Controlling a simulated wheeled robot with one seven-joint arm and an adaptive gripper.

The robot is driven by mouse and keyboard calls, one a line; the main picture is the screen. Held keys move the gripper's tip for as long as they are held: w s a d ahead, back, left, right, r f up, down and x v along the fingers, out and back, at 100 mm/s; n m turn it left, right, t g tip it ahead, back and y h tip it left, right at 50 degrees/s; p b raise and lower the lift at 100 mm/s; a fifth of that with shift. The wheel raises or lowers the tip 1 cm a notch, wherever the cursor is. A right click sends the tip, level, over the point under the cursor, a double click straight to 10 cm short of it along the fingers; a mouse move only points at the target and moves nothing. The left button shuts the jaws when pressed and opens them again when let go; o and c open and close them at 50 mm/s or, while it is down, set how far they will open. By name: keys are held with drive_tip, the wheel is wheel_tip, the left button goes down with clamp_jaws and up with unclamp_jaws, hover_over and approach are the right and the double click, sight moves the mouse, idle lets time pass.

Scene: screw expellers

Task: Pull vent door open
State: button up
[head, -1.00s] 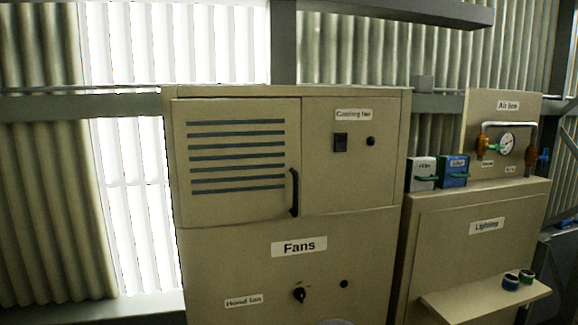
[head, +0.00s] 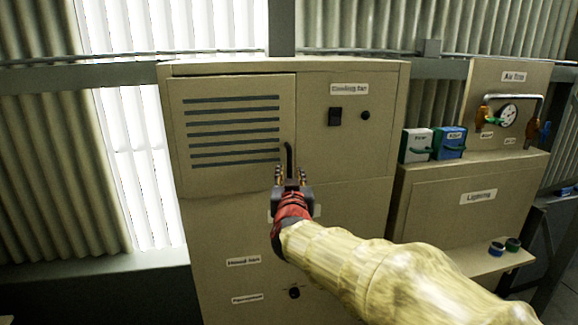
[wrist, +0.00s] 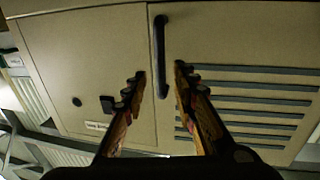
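The vent door (head: 225,172) is a beige panel with dark horizontal slots on the upper left of the Fans cabinet. It looks closed. Its black vertical handle (head: 289,155) is at the door's right edge. My gripper (head: 291,170) is in front of the handle and hides its lower part in the head view. In the wrist view, the handle (wrist: 162,50) lies between the two spread fingers of my gripper (wrist: 160,70), with space on both sides. The fingers are open and empty. I cannot tell how far the tips are from the door.
Right of the door is the cooling fan panel (head: 347,130) with a black switch (head: 335,116) and a round knob. Below are lower controls (head: 294,293). A lighting cabinet (head: 440,185) with a white box and a blue box stands to the right. The space left of the cabinet front is clear.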

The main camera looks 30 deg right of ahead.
sight(290, 167)
drive_tip(key=p+x, duration=0.1)
drive_tip(key=x, duration=0.4)
drive_tip(key=shift+w+d, duration=0.1)
drive_tip(key=shift+w, duration=0.25)
drive_tip(key=shift+c, duration=1.3)
drive_tip(key=c, duration=0.4)
clamp_jaws()
